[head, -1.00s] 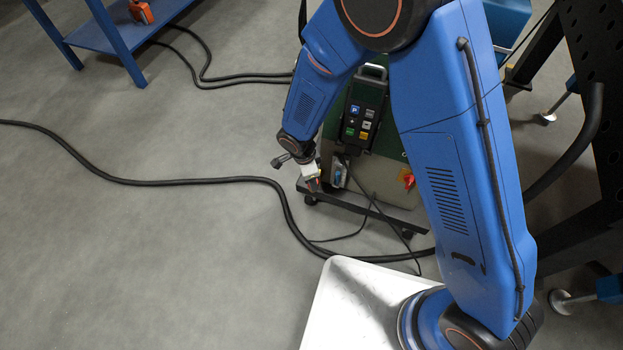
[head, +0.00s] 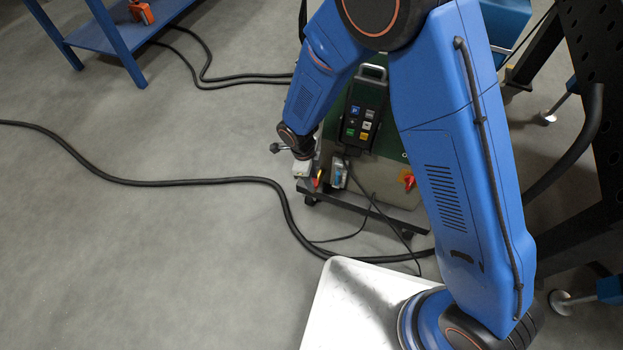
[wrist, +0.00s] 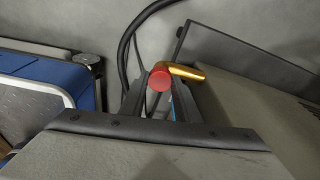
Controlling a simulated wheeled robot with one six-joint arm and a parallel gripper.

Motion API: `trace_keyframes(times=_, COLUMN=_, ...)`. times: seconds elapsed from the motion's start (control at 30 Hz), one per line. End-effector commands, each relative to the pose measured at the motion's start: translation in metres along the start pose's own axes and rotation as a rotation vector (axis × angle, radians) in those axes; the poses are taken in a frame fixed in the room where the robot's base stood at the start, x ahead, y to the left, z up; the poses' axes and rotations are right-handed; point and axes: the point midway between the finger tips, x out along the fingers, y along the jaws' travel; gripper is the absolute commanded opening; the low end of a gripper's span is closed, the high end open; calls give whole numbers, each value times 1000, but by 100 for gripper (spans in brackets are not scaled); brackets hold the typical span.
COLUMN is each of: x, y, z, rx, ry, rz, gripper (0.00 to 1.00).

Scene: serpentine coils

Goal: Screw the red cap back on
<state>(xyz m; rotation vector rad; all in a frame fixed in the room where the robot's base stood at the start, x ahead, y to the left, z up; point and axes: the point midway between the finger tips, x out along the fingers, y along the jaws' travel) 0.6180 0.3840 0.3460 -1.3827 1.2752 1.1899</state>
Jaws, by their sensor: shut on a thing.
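The red cap (wrist: 159,80) shows as a round red disc in the middle of the wrist view. My gripper (wrist: 161,92) is shut on it, with a dark finger on either side. A brass-coloured bent pipe (wrist: 186,71) lies just behind the cap and to its right. I cannot tell whether the cap touches the pipe, and any thread is hidden. In the head view my gripper (head: 315,183) is low at the left front of the green and grey machine (head: 384,178), with a small spot of red at its tip.
The machine stands on a dark wheeled base (head: 345,203) and carries a black keypad (head: 364,108) and a red switch (head: 408,181). A thick black cable (head: 180,182) crosses the floor. A blue bench (head: 100,35) is at the upper left. Open floor lies to the left.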

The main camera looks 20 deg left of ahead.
Motion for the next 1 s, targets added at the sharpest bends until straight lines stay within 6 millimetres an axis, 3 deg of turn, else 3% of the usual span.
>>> trace_keyframes(times=0.23, x=0, y=0, z=0, rx=37, ry=0, rz=5, gripper=4)
trace_keyframes(times=0.27, x=0, y=0, z=0, rx=37, ry=0, rz=5, gripper=31)
trace_keyframes(times=0.33, x=0, y=0, z=0, rx=37, ry=0, rz=5, gripper=48)
trace_keyframes(times=0.37, x=0, y=0, z=0, rx=37, ry=0, rz=5, gripper=50)
trace_keyframes(times=0.77, x=-7, y=-1, z=0, rx=36, ry=0, rz=5, gripper=50)
trace_keyframes(times=1.0, x=-46, y=-1, z=1, rx=36, ry=-3, rz=3, gripper=50)
